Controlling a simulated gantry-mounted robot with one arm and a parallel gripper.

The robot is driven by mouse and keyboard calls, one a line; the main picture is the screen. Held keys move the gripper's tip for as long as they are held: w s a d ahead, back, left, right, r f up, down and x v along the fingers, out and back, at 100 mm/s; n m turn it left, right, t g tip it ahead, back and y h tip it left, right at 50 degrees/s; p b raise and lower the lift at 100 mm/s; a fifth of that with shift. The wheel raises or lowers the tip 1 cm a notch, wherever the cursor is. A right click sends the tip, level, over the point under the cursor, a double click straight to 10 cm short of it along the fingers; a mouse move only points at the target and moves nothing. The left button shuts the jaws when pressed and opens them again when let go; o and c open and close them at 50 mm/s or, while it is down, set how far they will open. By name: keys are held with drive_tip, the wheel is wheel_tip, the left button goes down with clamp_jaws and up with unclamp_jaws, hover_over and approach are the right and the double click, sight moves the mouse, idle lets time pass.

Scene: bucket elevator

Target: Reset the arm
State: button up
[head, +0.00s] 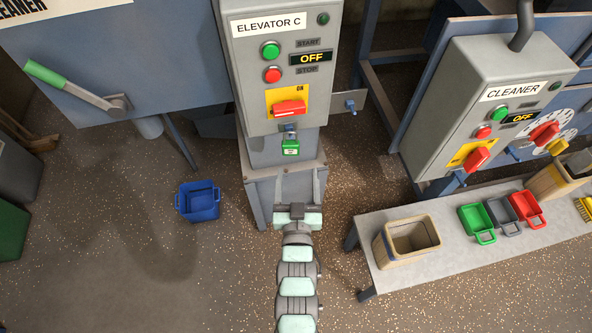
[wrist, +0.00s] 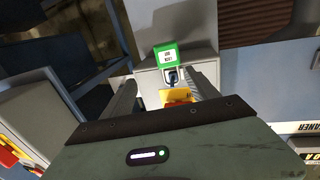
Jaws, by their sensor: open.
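My gripper (head: 298,190) is in front of the grey pedestal below the Elevator C panel (head: 250,95). Its two fingers point up toward the panel and stand apart with nothing between them. In the wrist view my gripper (wrist: 170,100) shows a finger on each side, open. A green tag (head: 290,148) hangs under the panel, beyond the fingertips. The green tag also shows in the wrist view (wrist: 167,58), near a dark padlock-like part. The panel display reads OFF, and its red switch handle (head: 289,107) lies sideways on a yellow plate marked ON.
A bench (head: 365,245) at right bears a tan bin (head: 385,250), green, grey and red scoops and another bin. A blue bucket (head: 198,202) stands on the floor at left. The Cleaner panel (head: 465,80) hangs at upper right. Floor at lower left is clear.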

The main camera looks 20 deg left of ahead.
drive_tip(key=shift+s+d, duration=0.35)
drive_tip(key=shift+s, duration=0.2)
